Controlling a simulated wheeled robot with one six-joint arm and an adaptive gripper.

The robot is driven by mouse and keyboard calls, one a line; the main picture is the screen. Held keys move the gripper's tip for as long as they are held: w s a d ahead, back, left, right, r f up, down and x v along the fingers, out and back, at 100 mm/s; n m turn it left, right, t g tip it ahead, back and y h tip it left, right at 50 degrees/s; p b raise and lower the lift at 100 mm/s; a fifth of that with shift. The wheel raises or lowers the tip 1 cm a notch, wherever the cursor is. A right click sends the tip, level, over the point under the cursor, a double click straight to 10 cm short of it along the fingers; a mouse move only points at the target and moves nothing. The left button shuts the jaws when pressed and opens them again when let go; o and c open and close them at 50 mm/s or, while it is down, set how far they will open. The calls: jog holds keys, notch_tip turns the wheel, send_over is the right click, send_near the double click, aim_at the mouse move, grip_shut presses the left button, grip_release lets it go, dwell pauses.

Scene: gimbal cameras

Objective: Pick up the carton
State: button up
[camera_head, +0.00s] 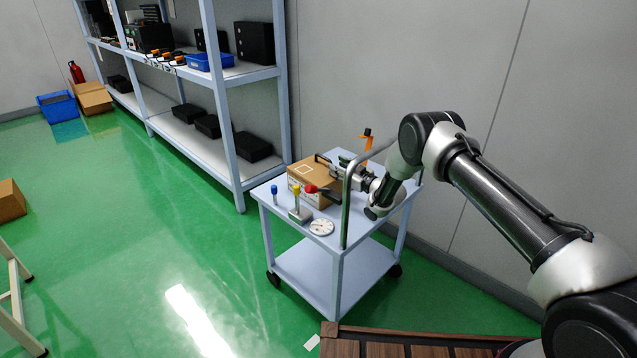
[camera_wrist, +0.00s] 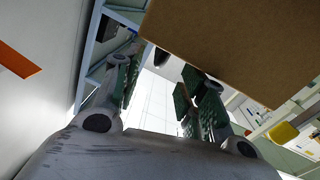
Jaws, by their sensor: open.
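The carton (camera_head: 312,183) is a brown cardboard box on the top of a small light-blue cart (camera_head: 278,215). My gripper (camera_head: 330,171) is at the carton's right end, with its fingers spread around or over that end; the head view does not show whether they touch it. In the wrist view the carton (camera_wrist: 235,45) fills the upper right as a large brown face, very close to the fingers. My gripper (camera_wrist: 160,85) shows there with its two fingers apart and a clear gap between them.
On the cart, blue- and yellow-topped items (camera_head: 297,205), a round white dial (camera_head: 321,227) and a red-tipped tool (camera_head: 318,190) sit close to the carton. The cart's upright handle (camera_head: 346,205) stands beside my arm.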

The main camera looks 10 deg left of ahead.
aim_at(329, 160)
jog(key=shift+x, duration=2.75)
grip_shut()
jog(key=shift+r, duration=0.1)
